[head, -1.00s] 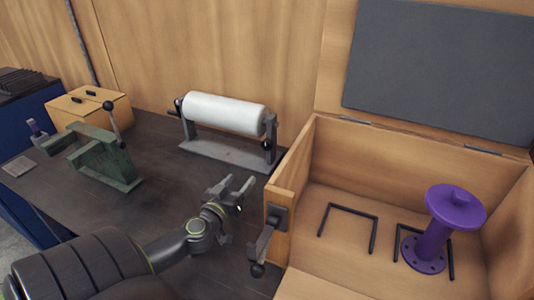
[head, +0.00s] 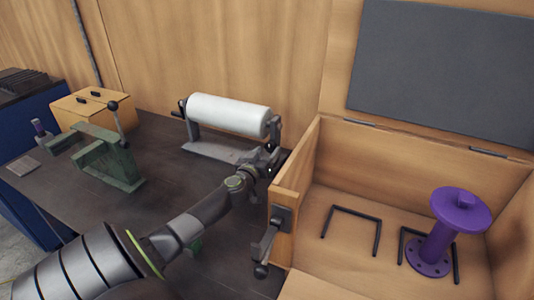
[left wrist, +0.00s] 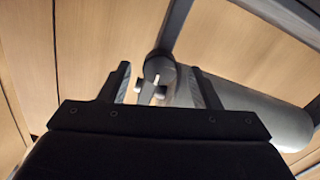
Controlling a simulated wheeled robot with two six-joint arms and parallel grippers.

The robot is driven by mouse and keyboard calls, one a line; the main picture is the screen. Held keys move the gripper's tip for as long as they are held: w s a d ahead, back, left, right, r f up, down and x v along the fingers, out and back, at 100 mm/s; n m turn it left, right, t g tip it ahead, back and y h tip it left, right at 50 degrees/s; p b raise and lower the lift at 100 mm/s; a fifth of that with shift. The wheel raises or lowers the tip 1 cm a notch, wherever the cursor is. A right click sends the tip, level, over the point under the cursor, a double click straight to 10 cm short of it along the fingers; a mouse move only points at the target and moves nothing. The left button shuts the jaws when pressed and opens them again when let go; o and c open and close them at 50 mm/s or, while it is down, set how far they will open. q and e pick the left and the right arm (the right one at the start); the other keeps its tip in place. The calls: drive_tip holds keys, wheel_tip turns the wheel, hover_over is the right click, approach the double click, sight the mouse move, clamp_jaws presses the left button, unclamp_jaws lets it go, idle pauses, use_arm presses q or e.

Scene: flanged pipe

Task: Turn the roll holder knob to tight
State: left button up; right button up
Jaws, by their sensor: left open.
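The roll holder (head: 210,151) stands at the back of the dark bench with a white roll (head: 228,115) across it. My left gripper (head: 266,159) is at the right end of the holder, beside its right upright. In the left wrist view the round dark knob (left wrist: 158,68), with a small white mark, shows between the two open fingers (left wrist: 160,82) in the picture. I cannot tell whether the fingers touch it. In the head view my gripper largely hides the knob. My right gripper is not in view.
A wooden box (head: 288,182) with its lid up stands close to the right of my left gripper; a lever (head: 267,245) sticks out from its side. A purple flanged pipe (head: 437,235) stands inside. A green clamp (head: 115,165) is on the bench at left.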

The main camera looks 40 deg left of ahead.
use_arm(q)
drive_tip(key=shift+w+a, duration=0.1)
drive_tip(key=shift+w, duration=0.3)
drive_tip(key=c, duration=1)
